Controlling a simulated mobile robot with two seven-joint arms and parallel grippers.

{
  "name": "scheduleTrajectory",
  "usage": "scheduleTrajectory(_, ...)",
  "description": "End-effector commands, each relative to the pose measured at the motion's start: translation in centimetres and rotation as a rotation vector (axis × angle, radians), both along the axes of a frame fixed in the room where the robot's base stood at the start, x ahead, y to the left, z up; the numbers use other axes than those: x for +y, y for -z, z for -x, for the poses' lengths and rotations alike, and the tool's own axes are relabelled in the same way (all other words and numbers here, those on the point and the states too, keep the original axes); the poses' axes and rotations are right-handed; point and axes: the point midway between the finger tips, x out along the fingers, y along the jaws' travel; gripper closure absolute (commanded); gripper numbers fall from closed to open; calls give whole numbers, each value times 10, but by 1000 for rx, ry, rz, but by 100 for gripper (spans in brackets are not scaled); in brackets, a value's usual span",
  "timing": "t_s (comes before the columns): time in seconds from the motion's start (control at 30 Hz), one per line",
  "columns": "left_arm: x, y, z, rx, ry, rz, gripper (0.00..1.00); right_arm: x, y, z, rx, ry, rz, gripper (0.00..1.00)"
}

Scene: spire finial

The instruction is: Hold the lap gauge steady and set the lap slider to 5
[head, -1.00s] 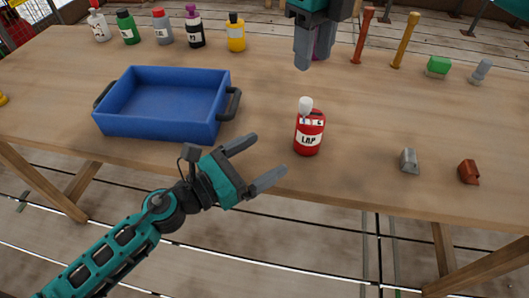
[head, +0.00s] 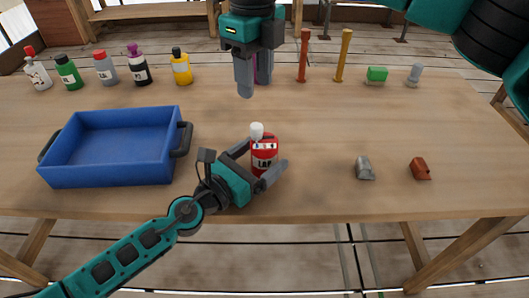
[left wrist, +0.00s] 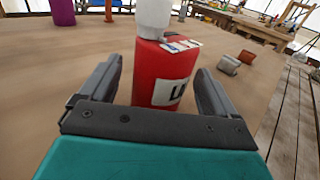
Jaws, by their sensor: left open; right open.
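The lap gauge is a red bottle (head: 264,151) with a white "LAP" label and a white knob on top (head: 257,131); it stands upright near the table's front edge. My left gripper (head: 262,172) is open with its fingers on either side of the red bottle. In the left wrist view the bottle (left wrist: 165,72) stands between the two fingers (left wrist: 155,90), with a gap visible at the sides. A scale strip (left wrist: 180,44) shows at its top; the slider's reading is too small to tell. My right gripper (head: 244,82) is open, pointing down above the table behind the bottle.
A blue tray (head: 112,113) with dark handles stands left. Several labelled bottles (head: 140,70) line the back left. Orange and yellow posts (head: 304,55) and a green block (head: 377,75) stand at the back right. A grey piece (head: 365,168) and a brown piece (head: 420,169) lie right.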

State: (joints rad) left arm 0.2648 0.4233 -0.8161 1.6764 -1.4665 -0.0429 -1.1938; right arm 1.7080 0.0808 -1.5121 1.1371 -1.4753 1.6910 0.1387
Motion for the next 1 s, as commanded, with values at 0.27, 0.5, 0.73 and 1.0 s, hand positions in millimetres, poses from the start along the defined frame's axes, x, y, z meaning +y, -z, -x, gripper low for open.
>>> scheduleTrajectory(0.27, -10, 0, -10, 0, 1, 0, 9, 0, 0, 0, 0, 0, 0, 57)
scheduleTrajectory(0.5, -10, 0, -10, 0, 1, 0, 13, 0, 0, 0, 0, 0, 0, 57)
scheduleTrajectory(0.73, -10, 0, -10, 0, 1, 0, 35, 0, 0, 0, 0, 0, 0, 57)
scheduleTrajectory(1.0, -10, 0, -10, 0, 1, 0, 61, 0, 0, 0, 0, 0, 0, 57)
